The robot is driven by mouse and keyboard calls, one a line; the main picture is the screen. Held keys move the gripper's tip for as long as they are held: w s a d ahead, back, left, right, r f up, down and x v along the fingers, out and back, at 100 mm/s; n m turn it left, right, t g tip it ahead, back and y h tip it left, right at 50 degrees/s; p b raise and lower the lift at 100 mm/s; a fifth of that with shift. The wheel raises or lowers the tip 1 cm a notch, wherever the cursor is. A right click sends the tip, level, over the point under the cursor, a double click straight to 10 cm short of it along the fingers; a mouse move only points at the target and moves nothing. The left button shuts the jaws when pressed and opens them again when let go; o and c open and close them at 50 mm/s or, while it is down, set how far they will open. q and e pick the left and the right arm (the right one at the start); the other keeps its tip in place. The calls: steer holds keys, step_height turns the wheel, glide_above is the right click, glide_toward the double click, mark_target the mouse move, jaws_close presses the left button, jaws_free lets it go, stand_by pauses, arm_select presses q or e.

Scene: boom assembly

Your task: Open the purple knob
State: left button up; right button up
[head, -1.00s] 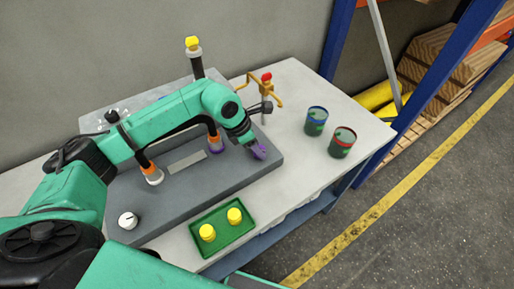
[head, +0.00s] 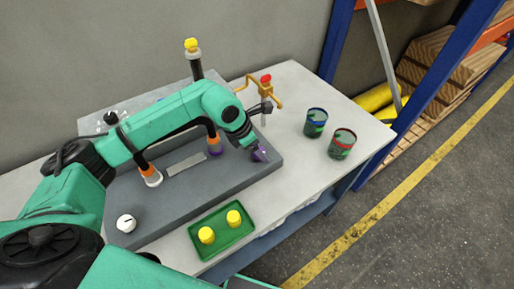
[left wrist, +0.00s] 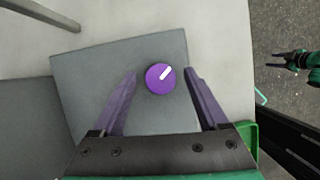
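The purple knob (left wrist: 160,78), round with a white pointer mark, sits on the grey panel (left wrist: 75,82) in the left wrist view. Its pointer slants up to the right. My left gripper (left wrist: 161,72) is open, with one purple finger on either side of the knob and a gap on both sides. In the head view the left gripper (head: 260,154) is over the right end of the panel, and its fingers largely hide the knob. My right gripper (left wrist: 284,60) shows at the right edge of the left wrist view, away from the panel, with its fingers apart.
A white knob (head: 126,222) is at the panel's front left. A green tray (head: 205,252) with two yellow pieces lies in front. A brass valve piece with a red top (head: 266,78) stands behind the gripper.

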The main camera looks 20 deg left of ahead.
arm_select(q)
steer(key=b+v, duration=0.3)
steer(key=v, duration=1.1)
steer(key=shift+r, duration=0.25)
